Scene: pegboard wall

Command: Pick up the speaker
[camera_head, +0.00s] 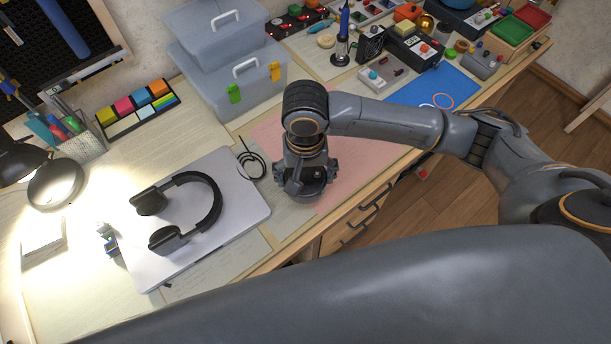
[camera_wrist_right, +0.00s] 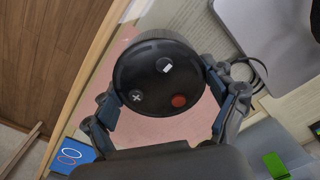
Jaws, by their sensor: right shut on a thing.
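The speaker (camera_wrist_right: 160,82) is a dark round puck with a red button, a plus mark and a small white mark on its face. In the wrist view it sits between the two fingers of my right gripper (camera_wrist_right: 167,108), which is shut on it. In the head view the speaker (camera_head: 305,190) shows as a dark disc under my right gripper (camera_head: 305,178), over the pink mat near the desk's front edge. I cannot tell whether it touches the mat. My left gripper is not in view.
A laptop (camera_head: 245,210) with black headphones (camera_head: 215,205) on it lies left of the gripper. A coiled black cable (camera_head: 252,164) is beside it. Clear plastic boxes (camera_head: 205,95) stand behind. A blue mat (camera_head: 440,88) and electronics lie to the right.

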